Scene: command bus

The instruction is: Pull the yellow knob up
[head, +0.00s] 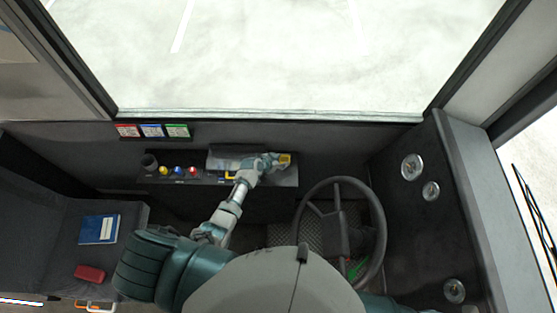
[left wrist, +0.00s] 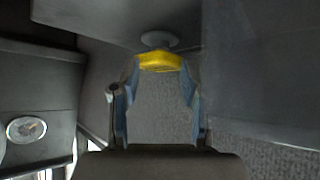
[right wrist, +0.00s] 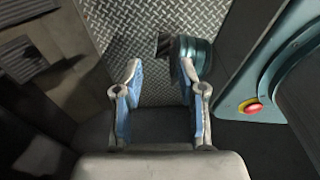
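A yellow knob (head: 285,159) sits at the right end of the dashboard ledge, at the tip of my left gripper (head: 273,163). In the left wrist view the yellow knob (left wrist: 160,62) lies between the two fingertips, in front of a round grey base. The fingers stand wide apart, one on each side of the knob; I cannot tell whether they touch it. My right gripper (right wrist: 160,75) is open and empty in the right wrist view, above the floor; it is hidden in the head view.
The steering wheel (head: 343,181) is to the right. A seat with a blue book (head: 98,229) and a red case (head: 89,274) is at left.

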